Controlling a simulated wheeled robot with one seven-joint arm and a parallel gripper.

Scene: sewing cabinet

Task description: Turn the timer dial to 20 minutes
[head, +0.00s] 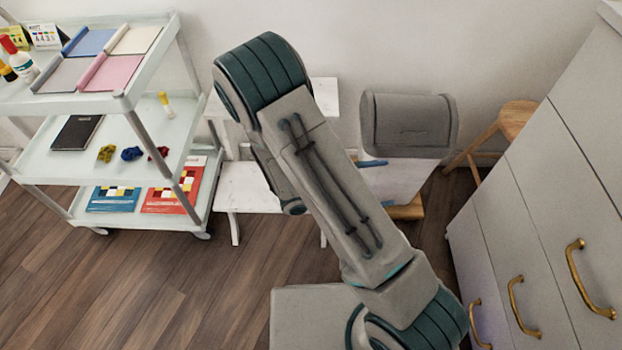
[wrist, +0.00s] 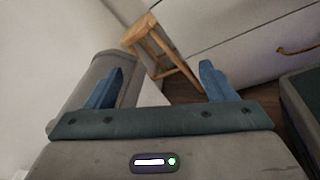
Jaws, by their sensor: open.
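The timer and its dial do not show in either view. My gripper (wrist: 161,72) is open and empty in the wrist view, its two blue fingers set wide apart. In the head view only a bit of blue finger (head: 373,163) shows beside my arm; the rest is hidden behind it. A grey, rounded, box-like object (head: 412,125) stands near the wall just beyond the finger. It also shows behind the left finger in the wrist view (wrist: 88,82). I cannot tell whether they touch.
A wooden stool (head: 517,118) stands by the wall. Grey drawers (head: 520,235) with brass handles line the right. A white shelf cart (head: 62,160) with fabrics, bottles and books stands at the left. A low white bench (head: 245,199) is behind my arm. The wooden floor front left is clear.

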